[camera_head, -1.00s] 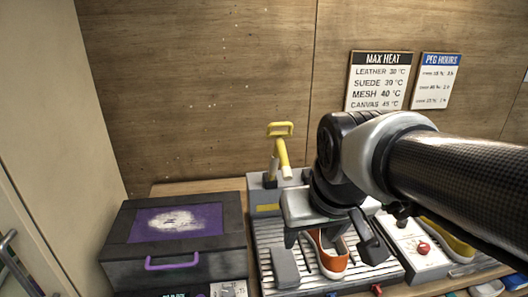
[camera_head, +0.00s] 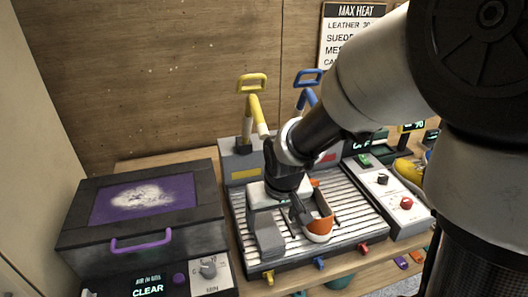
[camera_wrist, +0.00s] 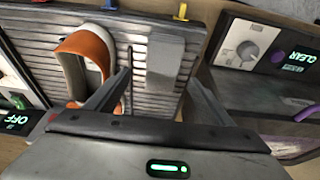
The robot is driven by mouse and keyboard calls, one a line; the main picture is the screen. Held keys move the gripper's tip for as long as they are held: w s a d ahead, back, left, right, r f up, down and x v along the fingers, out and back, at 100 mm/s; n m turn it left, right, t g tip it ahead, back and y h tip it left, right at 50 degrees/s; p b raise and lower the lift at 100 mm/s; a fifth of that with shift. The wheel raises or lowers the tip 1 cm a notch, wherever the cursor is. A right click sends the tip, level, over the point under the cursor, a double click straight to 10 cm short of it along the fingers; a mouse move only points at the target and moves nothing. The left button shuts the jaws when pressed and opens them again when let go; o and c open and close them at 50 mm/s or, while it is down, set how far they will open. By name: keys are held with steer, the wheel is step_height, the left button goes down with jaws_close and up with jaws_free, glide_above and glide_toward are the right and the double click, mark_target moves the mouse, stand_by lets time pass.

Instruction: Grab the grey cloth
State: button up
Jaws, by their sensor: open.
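The grey cloth (camera_head: 270,241) is a small flat rectangle lying on the ribbed rack, left of the orange-and-white sneaker (camera_head: 319,229). In the wrist view the cloth (camera_wrist: 165,62) lies ahead, between the lines of my two fingers, with the sneaker (camera_wrist: 86,48) to its left. My gripper (camera_head: 277,213) is open and empty over the rack, just behind the cloth in the head view. In the wrist view my gripper's spread fingers (camera_wrist: 160,80) straddle the cloth's near end; whether they touch it I cannot tell.
The ribbed rack (camera_head: 352,222) has yellow and blue handles (camera_head: 251,84) standing behind it. A dark box with a purple handle (camera_head: 141,241) stands left. A control panel with knobs (camera_head: 390,194) is on the right. The sneaker is close beside one finger.

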mark_target(267, 229)
steer(key=x, duration=0.4)
steer(key=b+x, duration=0.1)
steer(key=x, duration=0.1)
steer(key=shift+w+a+f, duration=0.15)
steer(key=shift+a+f, duration=0.05)
steer(key=shift+a, duration=0.1)
steer(key=c, duration=1.1)
steer(key=shift+r, duration=0.1)
